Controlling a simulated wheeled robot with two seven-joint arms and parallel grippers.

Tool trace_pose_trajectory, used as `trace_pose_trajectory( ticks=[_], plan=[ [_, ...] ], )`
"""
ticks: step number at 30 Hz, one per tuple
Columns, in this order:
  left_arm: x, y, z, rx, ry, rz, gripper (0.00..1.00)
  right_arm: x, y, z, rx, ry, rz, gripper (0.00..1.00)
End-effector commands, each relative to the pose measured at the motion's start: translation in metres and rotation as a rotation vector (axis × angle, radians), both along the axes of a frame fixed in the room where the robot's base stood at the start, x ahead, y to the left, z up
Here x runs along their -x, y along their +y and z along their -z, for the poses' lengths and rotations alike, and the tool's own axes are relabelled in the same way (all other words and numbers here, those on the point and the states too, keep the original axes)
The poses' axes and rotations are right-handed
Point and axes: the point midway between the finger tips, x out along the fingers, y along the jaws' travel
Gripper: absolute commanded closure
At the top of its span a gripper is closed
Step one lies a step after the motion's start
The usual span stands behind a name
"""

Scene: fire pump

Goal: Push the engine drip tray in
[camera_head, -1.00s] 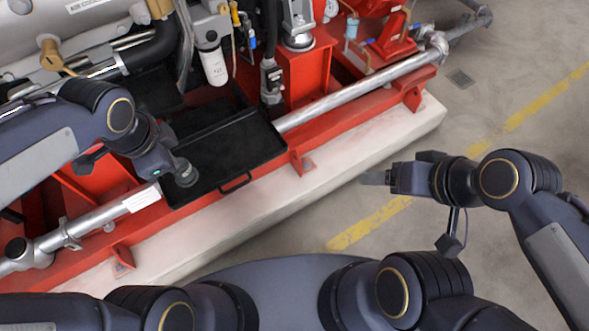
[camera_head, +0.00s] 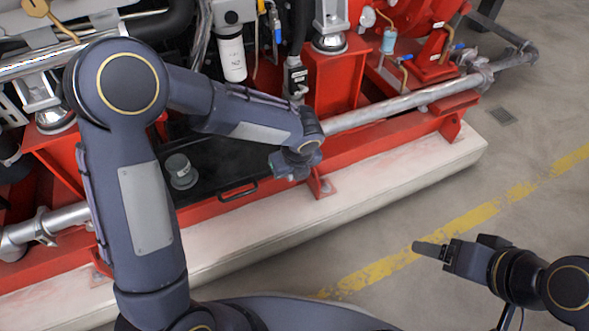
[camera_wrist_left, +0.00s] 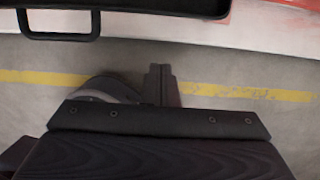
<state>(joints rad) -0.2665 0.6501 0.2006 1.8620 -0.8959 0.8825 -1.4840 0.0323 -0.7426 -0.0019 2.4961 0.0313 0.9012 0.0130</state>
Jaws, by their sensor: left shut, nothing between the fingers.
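The engine drip tray (camera_head: 222,170) is a flat black tray with a loop handle (camera_head: 238,191) on its front edge. In the head view it sticks out of the red frame, partly hidden by my left arm. A grey cylindrical can (camera_head: 180,171) stands on it. My left gripper (camera_head: 290,173) is beside the tray's right front corner, with its fingers hard to make out there. In the left wrist view its shut, empty fingers (camera_wrist_left: 160,84) point toward the white plinth, and the handle (camera_wrist_left: 60,36) is at upper left. My right gripper (camera_head: 432,249) hangs over the floor, away from the tray.
The red engine frame (camera_head: 400,128) carries a long grey pipe (camera_head: 410,101) on the tray's right. A white plinth (camera_head: 350,195) runs below the frame.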

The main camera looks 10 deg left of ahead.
Motion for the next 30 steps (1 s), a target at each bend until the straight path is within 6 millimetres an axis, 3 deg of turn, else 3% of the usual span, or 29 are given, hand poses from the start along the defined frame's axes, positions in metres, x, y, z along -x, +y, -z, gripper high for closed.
trace_pose_trajectory(
  ticks=[1,4,12,30],
  plan=[
    [-0.002,0.002,0.017,0.000,0.001,0.000,1.00,0.000,0.000,0.011,0.000,0.000,0.000,0.26],
    [-0.008,0.005,0.031,0.001,-0.001,-0.003,1.00,0.000,0.000,0.018,0.000,0.000,0.000,0.26],
    [-0.035,0.024,0.025,0.002,-0.001,-0.005,1.00,0.000,0.000,0.023,0.000,0.000,0.000,0.26],
    [-0.044,0.030,0.022,0.001,0.000,-0.004,1.00,0.000,0.000,0.017,0.000,0.000,0.000,0.26]
  ],
)
